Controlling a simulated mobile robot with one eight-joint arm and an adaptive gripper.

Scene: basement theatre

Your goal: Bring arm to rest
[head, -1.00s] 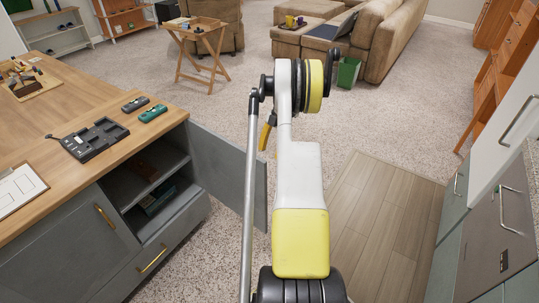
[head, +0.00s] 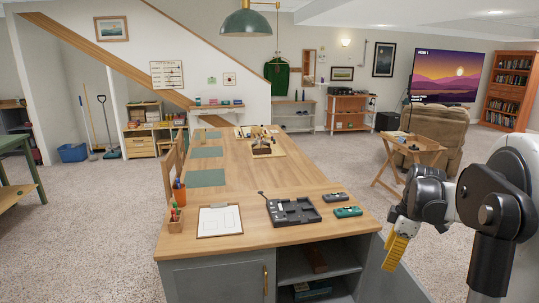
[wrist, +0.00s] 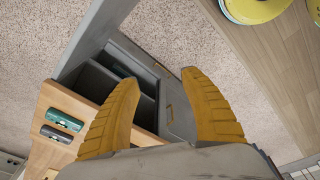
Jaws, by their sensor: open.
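My gripper (head: 399,247) shows at the right of the head view, at the end of my folded arm. Its yellow fingers point down, to the right of the wooden counter (head: 240,160). In the wrist view the two yellow fingers (wrist: 160,105) stand apart with nothing between them. The gripper is empty and touches nothing that I can see. Past the fingers, the wrist view shows the grey cabinet's open shelf space (wrist: 115,80).
The grey cabinet door (head: 395,278) stands open below my gripper. On the counter lie a dark tray (head: 292,212), a grey device (head: 336,197), a green device (head: 348,212) and a clipboard (head: 220,220). A folding wooden table (head: 413,150) stands behind. Carpet (head: 90,225) is clear at left.

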